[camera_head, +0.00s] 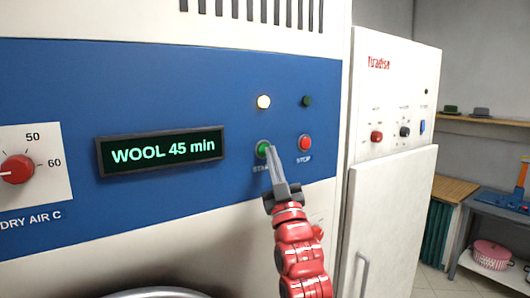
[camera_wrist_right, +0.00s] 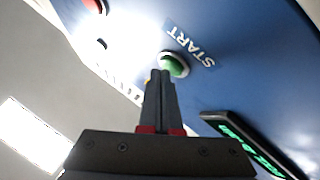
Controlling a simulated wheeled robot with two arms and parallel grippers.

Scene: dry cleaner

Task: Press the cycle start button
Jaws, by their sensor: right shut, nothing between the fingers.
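The green start button (camera_head: 263,149) sits on the blue panel of the machine, with a partly covered START label below it. My right gripper (camera_head: 270,150) is shut and empty, its fingertips at the button's right edge in the head view. In the right wrist view the green button (camera_wrist_right: 173,65) shows just beyond the shut fingertips (camera_wrist_right: 160,72). I cannot tell whether the tips touch it. My left gripper is not in view.
The red stop button (camera_head: 305,143) is close on the right. A lit lamp (camera_head: 264,102) and a dark green lamp (camera_head: 306,101) are above. The display (camera_head: 160,151) reads WOOL 45 min. A red dial (camera_head: 17,169) is at far left. A white cabinet (camera_head: 390,200) stands right.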

